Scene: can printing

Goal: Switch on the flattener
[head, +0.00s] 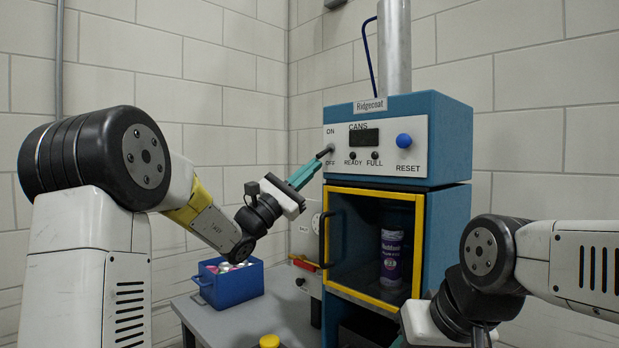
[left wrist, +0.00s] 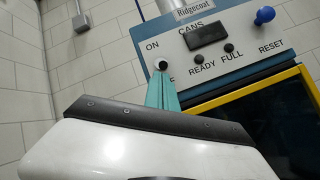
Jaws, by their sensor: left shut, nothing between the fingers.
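The blue machine (head: 452,140) marked Ridgecoat stands in the corner. Its white front panel (head: 415,130) has ON above OFF at the left edge, with a dark round switch knob (left wrist: 160,65) between them in the left wrist view. My left gripper (head: 325,152) is shut and empty, its teal fingertips at the knob from the lower left. In the left wrist view the fingertips (left wrist: 161,82) end just below the knob; I cannot tell whether they touch. They partly hide OFF. My right gripper (head: 478,334) is mostly cut off at the lower right.
Below the panel is a yellow-framed chamber (head: 375,191) with a purple and white can (head: 391,255) inside. A blue RESET knob (head: 404,140) is at the panel's right. A blue crate (head: 237,288) of cans and a yellow object (head: 269,341) are on the grey table (head: 215,325).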

